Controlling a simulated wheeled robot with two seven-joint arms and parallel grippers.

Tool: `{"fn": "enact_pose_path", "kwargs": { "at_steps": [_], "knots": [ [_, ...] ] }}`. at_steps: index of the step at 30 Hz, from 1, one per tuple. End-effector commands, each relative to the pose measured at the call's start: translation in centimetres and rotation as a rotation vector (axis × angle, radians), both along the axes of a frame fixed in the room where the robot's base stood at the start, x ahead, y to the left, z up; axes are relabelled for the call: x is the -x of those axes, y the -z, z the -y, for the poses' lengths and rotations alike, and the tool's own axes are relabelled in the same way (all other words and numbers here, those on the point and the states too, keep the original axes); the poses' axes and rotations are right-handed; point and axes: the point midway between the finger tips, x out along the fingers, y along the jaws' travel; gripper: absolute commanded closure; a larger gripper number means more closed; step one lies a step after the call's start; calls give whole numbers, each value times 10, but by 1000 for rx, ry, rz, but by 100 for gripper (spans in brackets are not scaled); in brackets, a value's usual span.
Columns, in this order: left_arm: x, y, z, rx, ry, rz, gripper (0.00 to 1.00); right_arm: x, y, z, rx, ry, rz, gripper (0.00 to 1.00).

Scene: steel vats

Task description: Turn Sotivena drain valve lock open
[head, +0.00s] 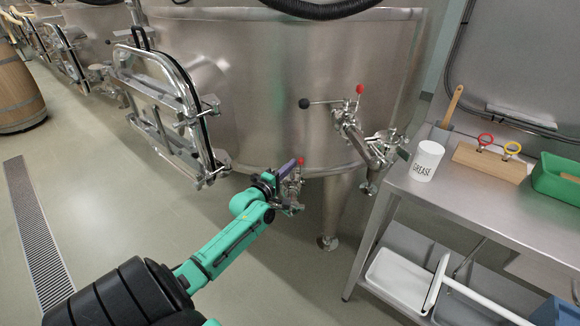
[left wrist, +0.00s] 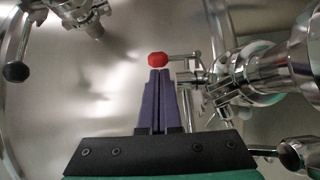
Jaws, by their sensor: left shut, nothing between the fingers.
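A small steel drain valve (head: 292,190) sits low on the steel vat (head: 270,60), partly hidden behind my left gripper. Its small lever ends in a red knob (head: 300,161). My left gripper (head: 288,167) has its purple fingers shut, empty, beside this knob. In the left wrist view, the red knob (left wrist: 157,59) is right at the tips of my left gripper (left wrist: 159,72). Its thin steel lever (left wrist: 183,57) runs right to the valve body. I cannot tell whether fingers and knob touch. No label naming the valve is readable. My right gripper is not in view.
Higher on the vat is another valve assembly (head: 350,128) with a black ball handle (head: 304,103) and a red knob (head: 360,89). An oval door (head: 160,90) is at left. A vat leg (head: 335,210) and steel table (head: 430,195) stand right.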

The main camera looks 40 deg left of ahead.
Motion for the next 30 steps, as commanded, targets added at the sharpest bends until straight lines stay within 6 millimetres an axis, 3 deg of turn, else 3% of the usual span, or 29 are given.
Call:
{"fn": "enact_pose_path", "kwargs": {
  "at_steps": [23,30],
  "knots": [
    [-3,-6,5,-87,0,-72,100,0,-30,0,0,-1,0,50],
    [-7,-14,9,-155,0,-128,100,0,-57,0,0,-1,0,50]
  ]
}}
